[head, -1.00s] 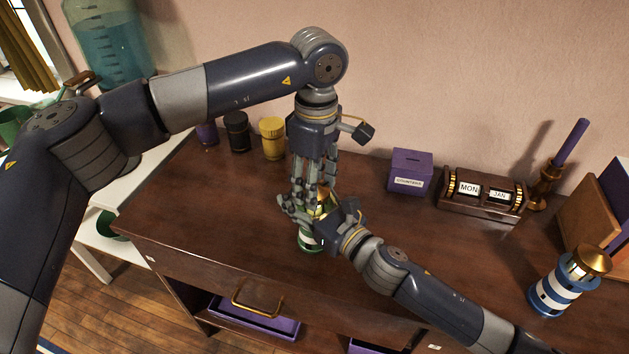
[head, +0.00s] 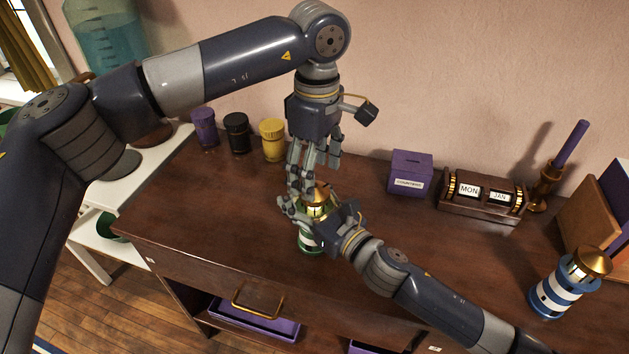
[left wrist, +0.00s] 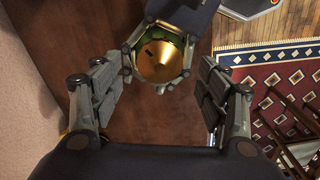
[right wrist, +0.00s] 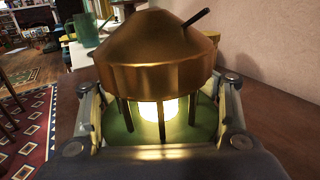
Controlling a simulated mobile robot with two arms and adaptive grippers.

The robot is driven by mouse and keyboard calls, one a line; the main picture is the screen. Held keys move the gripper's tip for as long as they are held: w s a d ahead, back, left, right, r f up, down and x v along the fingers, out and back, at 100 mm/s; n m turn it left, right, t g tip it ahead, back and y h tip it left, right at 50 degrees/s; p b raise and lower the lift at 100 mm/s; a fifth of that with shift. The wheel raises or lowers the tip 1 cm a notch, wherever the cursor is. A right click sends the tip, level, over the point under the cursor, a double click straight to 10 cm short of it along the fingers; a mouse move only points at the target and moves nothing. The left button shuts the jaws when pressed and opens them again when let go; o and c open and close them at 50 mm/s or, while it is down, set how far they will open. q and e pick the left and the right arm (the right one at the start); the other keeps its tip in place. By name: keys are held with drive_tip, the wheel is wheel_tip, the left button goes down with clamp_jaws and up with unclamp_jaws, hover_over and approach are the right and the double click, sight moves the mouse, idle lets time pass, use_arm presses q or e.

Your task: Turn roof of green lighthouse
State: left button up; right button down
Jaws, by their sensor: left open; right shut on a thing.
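The green lighthouse (head: 308,240) stands upright on the wooden cabinet top, its lower body striped green and white. Its gold cone roof (right wrist: 155,50) fills the right wrist view, with a dark peg on its slope and a lit lamp below. The roof also shows in the left wrist view (left wrist: 161,58). My right gripper (head: 305,214) is shut on the green lighthouse, its fingers around the green part below the roof. My left gripper (head: 308,190) is open above the roof, pointing down; in the left wrist view its fingers (left wrist: 160,95) are spread with nothing between them.
A blue striped lighthouse (head: 556,290) stands at the right. Behind are yellow (head: 272,140), black (head: 236,133) and purple (head: 204,128) jars, a purple box (head: 410,172), a calendar block (head: 482,197) and a candlestick (head: 545,185). The cabinet top left of the green lighthouse is clear.

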use_arm(q)
wheel_tip(320, 180, up, 8)
drive_tip(key=shift+r, duration=0.15)
use_arm(e)
drive_tip(key=shift+f, duration=0.1)
idle(1.0)
use_arm(q)
drive_tip(key=shift+d, duration=0.1)
use_arm(e)
drive_tip(key=shift+c, duration=2.3)
unclamp_jaws()
